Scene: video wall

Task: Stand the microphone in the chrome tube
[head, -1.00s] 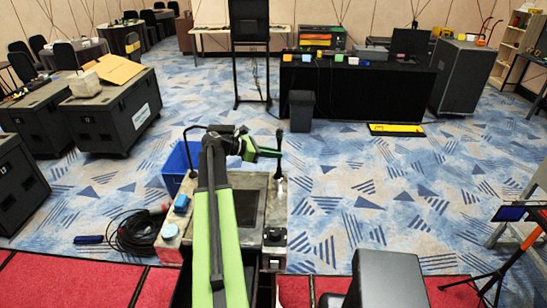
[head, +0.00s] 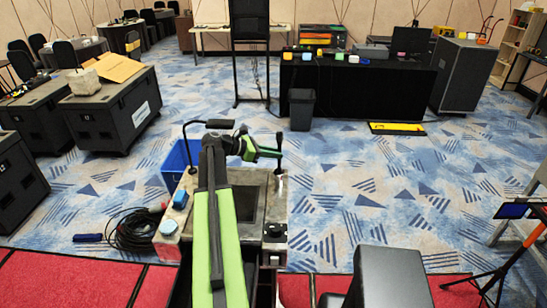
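The microphone (head: 279,142) is a thin dark upright shape at the right of the worn cart top. My gripper (head: 274,153), with green and black parts, reaches it from the left and appears shut on it. The microphone stands about upright. Below it, a small light, shiny piece, seemingly the chrome tube (head: 279,172), shows at the cart's right edge. The microphone's lower end lines up with the tube; whether it is inside or just above is too small to tell. My green arm hides part of the cart.
The cart top (head: 188,212) carries a bent black lamp (head: 189,140) and a blue block (head: 180,199). A blue bin (head: 178,165) stands left of it, with coiled black cable (head: 133,232) on the floor. Open carpet lies to the right; a black box (head: 388,280) is at front right.

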